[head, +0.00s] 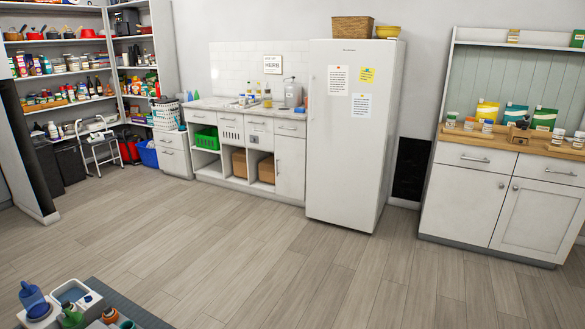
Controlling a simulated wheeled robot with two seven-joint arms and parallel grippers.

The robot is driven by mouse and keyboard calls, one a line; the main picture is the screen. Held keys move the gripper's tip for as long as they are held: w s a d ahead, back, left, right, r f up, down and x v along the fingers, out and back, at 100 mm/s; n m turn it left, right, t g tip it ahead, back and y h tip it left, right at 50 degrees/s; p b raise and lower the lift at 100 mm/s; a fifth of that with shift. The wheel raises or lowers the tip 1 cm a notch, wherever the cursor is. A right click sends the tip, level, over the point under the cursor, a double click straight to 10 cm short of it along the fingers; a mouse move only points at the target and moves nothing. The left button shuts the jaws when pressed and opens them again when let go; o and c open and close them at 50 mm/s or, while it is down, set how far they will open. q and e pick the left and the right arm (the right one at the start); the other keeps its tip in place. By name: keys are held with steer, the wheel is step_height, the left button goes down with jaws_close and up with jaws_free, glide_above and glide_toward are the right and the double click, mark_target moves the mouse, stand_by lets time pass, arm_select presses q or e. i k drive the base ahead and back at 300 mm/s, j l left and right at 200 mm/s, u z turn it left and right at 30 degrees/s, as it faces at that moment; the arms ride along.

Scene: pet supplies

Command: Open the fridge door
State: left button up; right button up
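The white fridge (340,180) stands against the back wall, right of the sink counter. Its tall door faces me and looks closed, with paper notes (361,105) stuck on its upper part. A slim vertical handle shows faintly along the door's left edge. Neither of my grippers is in view, and the fridge is well across the room from me.
Open wood floor (230,245) lies between me and the fridge. A white counter (275,120) stands left of the fridge, a white cabinet (470,195) to the right. A low surface with bottles (33,297) is at the bottom left. Stocked shelves (60,70) and a step stool (98,140) stand far left.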

mark_target(350, 82)
steer(key=i+l, duration=0.5)
steer(key=i+l+z, duration=0.1)
steer(key=i+l, duration=0.45)
steer(key=i, duration=0.15)
steer(key=i+l, duration=0.45)
steer(key=i, duration=0.2)
